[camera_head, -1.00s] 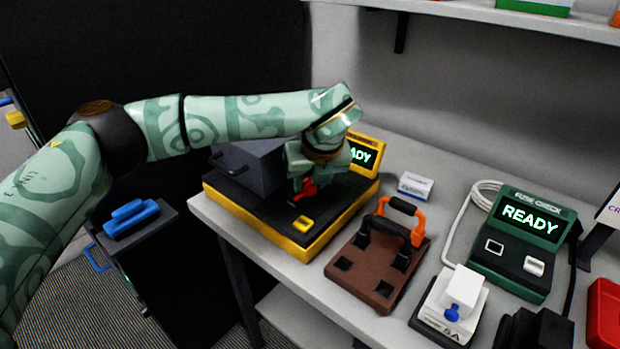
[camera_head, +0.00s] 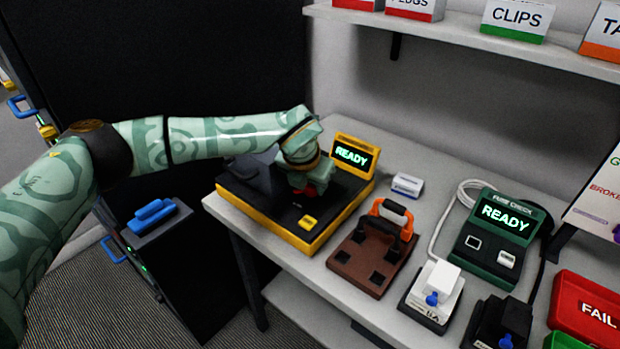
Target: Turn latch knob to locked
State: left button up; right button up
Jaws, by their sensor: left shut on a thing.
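The yellow-and-black tester (camera_head: 262,220) stands at the left end of the bench, its screen (camera_head: 352,156) reading READY. A red latch knob (camera_head: 314,189) shows only in small part on its black top, beneath my left gripper (camera_head: 307,187). My left gripper points down and is shut on the knob; its fingers mostly hide it, so the knob's angle cannot be told. A dark grey cover (camera_head: 258,168) on the tester is partly hidden behind my left arm. My right gripper is not in view.
A brown block (camera_head: 352,270) with orange and black handles stands right of the tester. Further right are a white plug on a stand (camera_head: 436,290), a green fuse checker (camera_head: 488,240) and a red FAIL bin (camera_head: 580,300). A labelled shelf (camera_head: 440,25) hangs above.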

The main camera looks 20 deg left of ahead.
pick_arm(q)
jog(key=shift+m+h, duration=0.3)
jog(key=shift+m, duration=0.3)
jog(key=shift+p, duration=0.3)
jog(key=o, duration=0.6)
jog(key=shift+o, duration=0.2)
jog(key=shift+r, duration=0.1)
jog(key=p+v, duration=0.4)
jog(key=v, duration=1.2)
